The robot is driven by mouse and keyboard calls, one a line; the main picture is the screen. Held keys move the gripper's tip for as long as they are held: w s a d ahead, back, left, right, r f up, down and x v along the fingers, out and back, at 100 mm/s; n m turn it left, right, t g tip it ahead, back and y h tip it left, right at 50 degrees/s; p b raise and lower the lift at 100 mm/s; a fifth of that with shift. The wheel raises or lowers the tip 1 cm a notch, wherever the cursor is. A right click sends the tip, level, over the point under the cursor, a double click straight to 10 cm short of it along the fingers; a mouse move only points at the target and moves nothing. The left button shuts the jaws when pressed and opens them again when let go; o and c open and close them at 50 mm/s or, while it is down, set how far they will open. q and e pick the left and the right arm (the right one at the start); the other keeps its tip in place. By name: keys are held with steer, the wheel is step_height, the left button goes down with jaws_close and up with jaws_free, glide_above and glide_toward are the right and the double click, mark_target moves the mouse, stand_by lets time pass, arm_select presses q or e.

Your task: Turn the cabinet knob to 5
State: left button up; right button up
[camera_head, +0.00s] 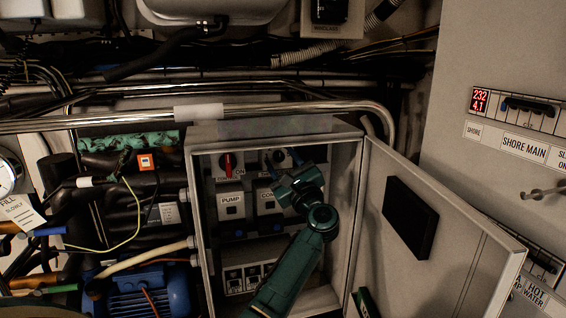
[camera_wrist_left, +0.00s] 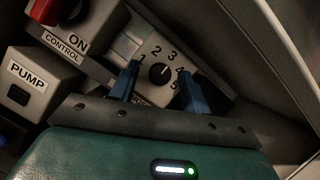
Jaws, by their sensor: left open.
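The cabinet knob (camera_wrist_left: 159,73) is a small black dial on a pale plate marked 1 to 5, in the middle of the left wrist view. Its white pointer mark seems to face the 3 to 4 side; the exact number is hard to tell. My left gripper (camera_wrist_left: 160,67) is open, with one blue finger on each side of the knob; I cannot tell whether they touch it. In the head view my left gripper (camera_head: 284,162) reaches into the open cabinet (camera_head: 196,220), in front of the knob's plate, and partly hides it. My right gripper is not in view.
A red switch (camera_head: 228,164) labelled CONTROL, ON is left of the knob. The PUMP box (camera_head: 231,203) is below that. The cabinet door (camera_head: 440,250) stands open to the right of my arm. Pipes and a blue motor (camera_head: 150,292) are on the left.

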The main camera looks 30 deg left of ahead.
arm_select(q)
steer(key=shift+c, duration=0.6)
steer(key=c, duration=0.9)
